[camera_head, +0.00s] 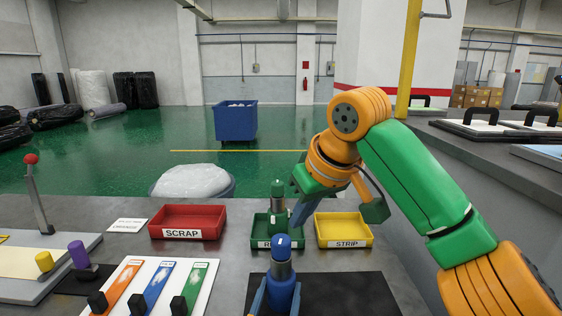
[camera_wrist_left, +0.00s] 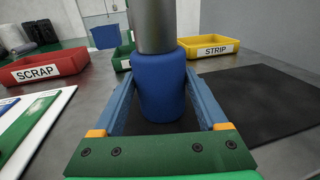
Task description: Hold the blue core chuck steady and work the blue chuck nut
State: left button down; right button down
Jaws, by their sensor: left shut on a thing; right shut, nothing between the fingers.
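The blue core chuck (camera_head: 284,292) stands upright at the front middle of the table, with a grey metal section above its blue body. The blue chuck nut (camera_head: 281,243) is at its top. My left gripper (camera_head: 277,294) is shut on the chuck's blue body. In the left wrist view, the blue body (camera_wrist_left: 160,88) sits between my left fingers (camera_wrist_left: 162,105), with the grey section above; the nut is out of that view. My right gripper (camera_head: 298,218) is shut and empty, just above and behind the nut, its fingers pointing down and apart from it.
A green chuck (camera_head: 277,197) stands at the green tray (camera_head: 259,242), close to my right fingers. A red SCRAP tray (camera_head: 188,234) and yellow STRIP tray (camera_head: 343,242) flank it. A colour-striped board (camera_head: 213,270) lies left. A dark mat (camera_head: 350,290) has clear room at right.

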pick_arm(q)
grip_release()
